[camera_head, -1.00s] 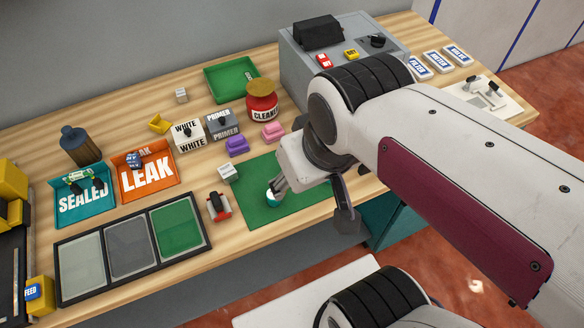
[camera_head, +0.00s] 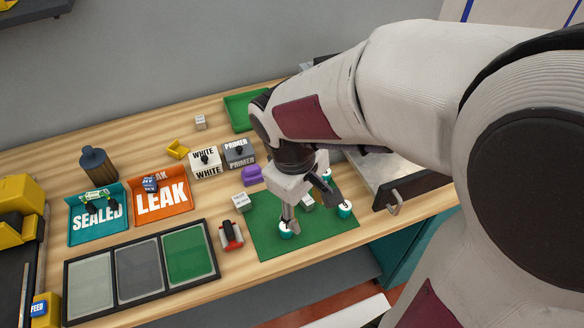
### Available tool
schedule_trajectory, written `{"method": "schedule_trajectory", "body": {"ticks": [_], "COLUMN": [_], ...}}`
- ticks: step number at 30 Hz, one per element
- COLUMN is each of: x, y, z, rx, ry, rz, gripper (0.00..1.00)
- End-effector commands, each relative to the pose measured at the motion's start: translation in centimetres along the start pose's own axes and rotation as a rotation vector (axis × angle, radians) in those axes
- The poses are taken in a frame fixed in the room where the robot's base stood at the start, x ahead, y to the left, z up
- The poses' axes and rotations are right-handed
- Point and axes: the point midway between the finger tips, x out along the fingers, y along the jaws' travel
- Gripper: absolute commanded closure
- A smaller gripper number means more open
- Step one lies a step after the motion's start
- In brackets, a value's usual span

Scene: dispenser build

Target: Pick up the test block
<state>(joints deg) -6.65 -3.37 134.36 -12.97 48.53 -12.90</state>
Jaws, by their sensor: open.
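Several small pale blocks with dark print are in view, and the print is too small to tell which is the test block. One pale block (camera_head: 307,202) is at the green mat (camera_head: 265,245), seen between the spread fingers of my gripper (camera_head: 315,219). My gripper is open, with teal and white tips low over the mat. I cannot tell whether either finger touches that block. A second pale block (camera_head: 241,202) sits at the mat's left edge, and a third pale block (camera_head: 200,122) lies at the back of the bench.
Left of the mat is a red and grey part (camera_head: 231,235), then a black three-panel tray (camera_head: 139,271). Behind stand WHITE (camera_head: 206,162) and PRIMER (camera_head: 239,153) blocks and a purple part (camera_head: 252,175). LEAK (camera_head: 163,196) and SEALED (camera_head: 97,213) bins are left. My arm hides the right side.

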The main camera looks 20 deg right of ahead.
Motion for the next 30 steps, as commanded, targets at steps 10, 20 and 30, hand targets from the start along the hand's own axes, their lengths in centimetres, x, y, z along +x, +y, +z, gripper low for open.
{"method": "schedule_trajectory", "body": {"ticks": [10, 20, 30], "x": [4.3, 8.4, 9.2], "y": [1.5, 3.3, 5.6], "z": [-2.6, -5.6, -8.8], "rx": [-0.323, -0.716, -1.093], "ry": [-0.103, -0.177, -0.19], "rz": [0.032, 0.063, 0.125], "gripper": [0.53, 0.53, 0.53]}}
